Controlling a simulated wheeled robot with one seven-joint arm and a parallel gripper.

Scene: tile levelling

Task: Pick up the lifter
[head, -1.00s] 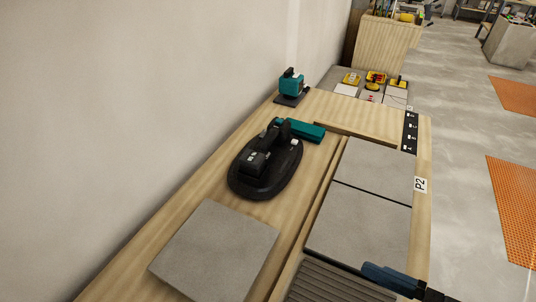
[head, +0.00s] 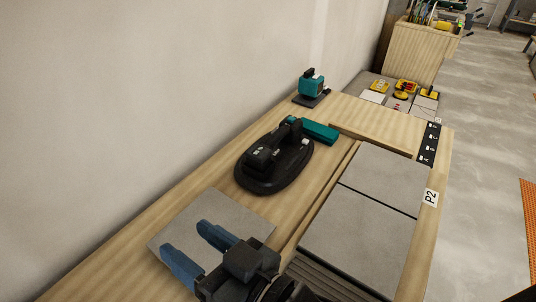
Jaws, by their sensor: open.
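The lifter (head: 272,163), a black oval suction tool with a handle on top, lies on the wooden bench left of the tile frame. A teal block (head: 320,131) touches or sits close behind its far end; I cannot tell if it is part of it. My gripper (head: 190,246) is at the bottom of the head view, its two blue-grey fingers spread open and empty. It is over the near loose grey tile (head: 175,220), on the near side of the lifter and apart from it.
Grey tiles (head: 357,232) lie in the wooden frame marked P2, right of the lifter. A ribbed bed (head: 325,279) shows at the near end. A teal tool (head: 312,84) stands at the bench's far left. A wall runs along the left. Yellow tools (head: 405,87) lie beyond.

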